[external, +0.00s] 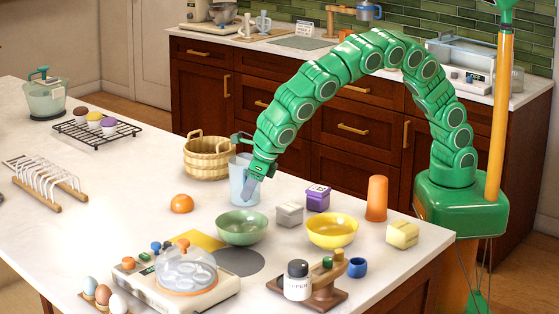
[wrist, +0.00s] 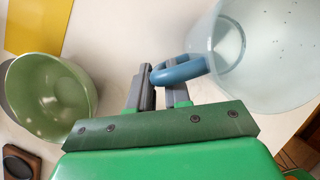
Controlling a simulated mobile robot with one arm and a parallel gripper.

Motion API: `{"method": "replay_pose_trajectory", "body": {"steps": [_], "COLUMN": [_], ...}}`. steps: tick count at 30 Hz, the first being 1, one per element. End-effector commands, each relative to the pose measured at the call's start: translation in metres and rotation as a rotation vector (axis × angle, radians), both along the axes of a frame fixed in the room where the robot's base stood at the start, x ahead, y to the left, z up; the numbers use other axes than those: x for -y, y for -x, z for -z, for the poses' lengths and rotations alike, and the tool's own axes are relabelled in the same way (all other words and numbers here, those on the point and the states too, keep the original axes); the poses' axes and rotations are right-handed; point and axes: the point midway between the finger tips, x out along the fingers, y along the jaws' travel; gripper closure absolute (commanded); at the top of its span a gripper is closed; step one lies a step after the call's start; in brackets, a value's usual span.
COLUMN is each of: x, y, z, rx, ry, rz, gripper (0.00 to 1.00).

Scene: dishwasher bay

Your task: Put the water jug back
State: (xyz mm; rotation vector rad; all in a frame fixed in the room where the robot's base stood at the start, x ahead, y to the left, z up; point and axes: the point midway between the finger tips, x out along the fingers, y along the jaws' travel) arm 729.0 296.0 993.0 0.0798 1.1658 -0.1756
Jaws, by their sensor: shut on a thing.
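The water jug (external: 240,182) is a pale blue translucent vessel, upright on or just above the white counter, beside the wicker basket; I cannot tell whether its base touches. It also fills the upper right of the wrist view (wrist: 262,60), where I look down into it past its blue loop handle (wrist: 178,72). My gripper (external: 254,184) is at the jug's right side, its fingers shut on the handle. In the wrist view the two grey fingers (wrist: 160,86) close around the handle's near end, partly hiding it.
A green bowl (external: 242,231) stands just in front of the jug, with an orange item (external: 182,204) to the left. The wicker basket (external: 206,160) is close behind. A grey box (external: 289,214), purple box (external: 317,197) and yellow bowl (external: 333,234) lie right.

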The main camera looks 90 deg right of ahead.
Motion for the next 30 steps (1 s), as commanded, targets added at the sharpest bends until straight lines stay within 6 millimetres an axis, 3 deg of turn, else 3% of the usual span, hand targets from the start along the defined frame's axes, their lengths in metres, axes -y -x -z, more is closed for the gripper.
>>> {"method": "replay_pose_trajectory", "body": {"steps": [6,7,12,23,30], "x": [0.000,0.000,0.000,0.000,-0.003], "y": [0.000,0.000,0.000,0.000,0.007], "z": [0.001,0.001,0.001,-0.001,-0.019], "rx": [0.001,0.001,0.001,0.001,0.002], "ry": [0.000,0.000,0.000,0.000,0.001], "rz": [0.000,0.000,0.000,0.000,-0.001], "gripper": [1.00,0.79,0.57,0.57,0.57]}}
